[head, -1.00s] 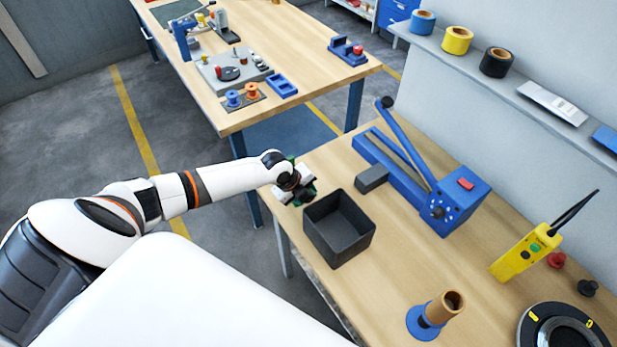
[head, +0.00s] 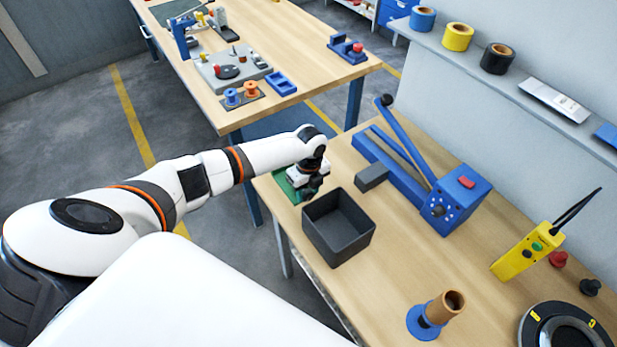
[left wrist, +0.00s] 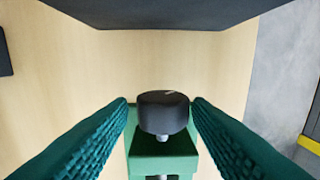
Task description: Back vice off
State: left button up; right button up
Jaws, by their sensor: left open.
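The small green vice (head: 287,187) sits at the near left corner of the near bench, partly hidden behind my left gripper (head: 310,192). In the left wrist view, its round black knob (left wrist: 163,113) stands between the two ribbed teal fingers of my left gripper (left wrist: 160,108). The green vice body (left wrist: 165,155) lies just below the knob. The gripper is open, with a gap visible beside the knob on both sides. My right gripper is in neither view.
A dark open bin (head: 338,228) stands close beside the gripper; its wall (left wrist: 180,14) crosses the top of the left wrist view. A grey block (head: 371,178) and a blue lever machine (head: 455,200) are behind it. A blue-based spool stand (head: 430,318) is nearer.

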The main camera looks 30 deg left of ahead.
pick_arm(q)
jog(key=shift+s, duration=0.1)
jog(key=g+b, duration=0.1)
jog(key=b, duration=0.1)
jog(key=w+g+y+b, duration=0.1)
jog(key=b, duration=0.1)
jog(key=shift+d+f+g, duration=0.15)
jog(key=shift+f+g, duration=0.25)
jog(key=shift+r+b, duration=0.1)
jog(key=shift+b, duration=0.35)
jog(key=shift+r+g, duration=0.2)
jog(key=shift+g, duration=0.1)
jog(key=shift+s, duration=0.15)
jog(key=shift+r+p, duration=0.15)
jog(key=shift+p, duration=0.15)
